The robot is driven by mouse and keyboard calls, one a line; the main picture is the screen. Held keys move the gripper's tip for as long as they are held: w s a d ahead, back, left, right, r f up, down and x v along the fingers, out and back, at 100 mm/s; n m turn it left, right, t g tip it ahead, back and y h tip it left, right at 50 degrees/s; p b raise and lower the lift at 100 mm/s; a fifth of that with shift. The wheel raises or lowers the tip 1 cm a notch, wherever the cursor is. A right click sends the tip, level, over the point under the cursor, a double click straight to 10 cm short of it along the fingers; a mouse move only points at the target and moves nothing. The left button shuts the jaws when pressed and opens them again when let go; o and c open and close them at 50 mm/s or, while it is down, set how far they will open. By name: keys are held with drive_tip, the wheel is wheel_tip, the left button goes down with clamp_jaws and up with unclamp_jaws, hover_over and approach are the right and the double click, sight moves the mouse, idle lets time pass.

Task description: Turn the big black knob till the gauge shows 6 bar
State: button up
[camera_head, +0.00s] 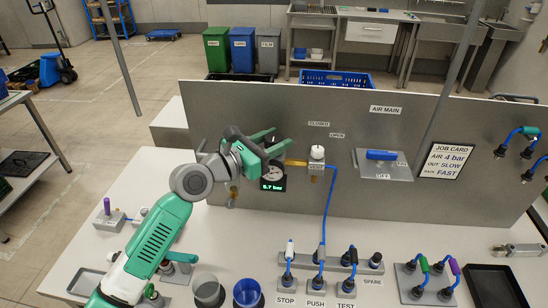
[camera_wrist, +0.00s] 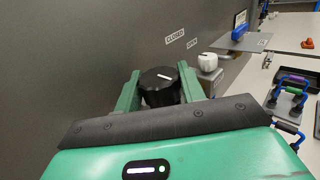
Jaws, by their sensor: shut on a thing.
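The big black knob (camera_wrist: 160,90), with a white pointer line on top, sits between the two green fingers of my gripper (camera_wrist: 162,78) in the wrist view. My gripper is shut on it, one finger at each side. In the head view my gripper (camera_head: 266,142) is at the upright grey panel and mostly hides the knob. The gauge (camera_head: 273,180) is just below my gripper, its dial partly covered. Its green digital readout is small and seems to show 5.7 bar, but the first digit is hard to read.
A white vent knob (camera_head: 317,153) with a blue hose is close right of the gauge. Plugs, hoses and cups (camera_head: 247,292) stand on the bench in front.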

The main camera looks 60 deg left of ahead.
sight(266, 145)
drive_tip(key=shift+f, duration=0.1)
drive_tip(key=o, duration=0.9)
drive_tip(key=shift+o, duration=0.2)
drive_tip(key=v, duration=0.8)
drive_tip(key=shift+p, duration=0.4)
drive_tip(key=shift+w, duration=0.1)
